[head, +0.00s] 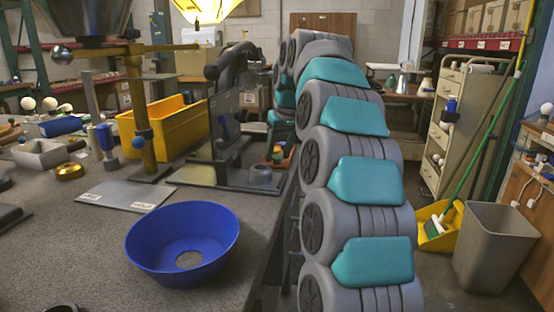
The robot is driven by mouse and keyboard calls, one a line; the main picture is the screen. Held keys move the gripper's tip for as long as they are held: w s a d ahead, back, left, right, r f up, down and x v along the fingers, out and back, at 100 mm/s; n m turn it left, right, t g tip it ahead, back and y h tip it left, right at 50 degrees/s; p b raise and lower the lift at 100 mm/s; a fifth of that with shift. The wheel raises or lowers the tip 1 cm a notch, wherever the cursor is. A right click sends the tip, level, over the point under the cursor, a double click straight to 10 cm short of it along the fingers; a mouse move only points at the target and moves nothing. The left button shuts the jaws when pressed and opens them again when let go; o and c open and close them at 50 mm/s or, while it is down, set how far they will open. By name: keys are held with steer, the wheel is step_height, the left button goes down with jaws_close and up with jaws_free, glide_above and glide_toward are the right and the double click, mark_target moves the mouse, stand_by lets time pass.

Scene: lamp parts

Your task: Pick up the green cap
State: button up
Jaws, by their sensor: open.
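I cannot make out a green cap for certain in the head view. My arm, grey with teal panels, runs from the bottom right up and away along the bench.
A blue bowl-shaped shade (183,240) with a hole sits on the workbench (60,235). Behind it are a yellow bin (165,125), a brass stand (140,110) and a black-handled press (235,120). A grey waste bin (495,245) and a broom (475,160) stand right.

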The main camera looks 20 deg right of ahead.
mark_target(275, 155)
steer(key=shift+w+f, duration=0.1)
steer(key=shift+f, duration=0.15)
steer(key=shift+c, duration=0.4)
jaws_close()
steer(key=shift+r, duration=0.1)
steer(key=shift+r, duration=1.65)
steer(key=s+d+r+b, duration=0.1)
steer(key=s+d+b, duration=0.1)
steer(key=s+d, duration=0.6)
steer(key=s, duration=0.5)
steer(key=shift+s+d+r, duration=0.25)
steer(key=shift+d+r, duration=0.05)
steer(key=shift+d, duration=0.1)
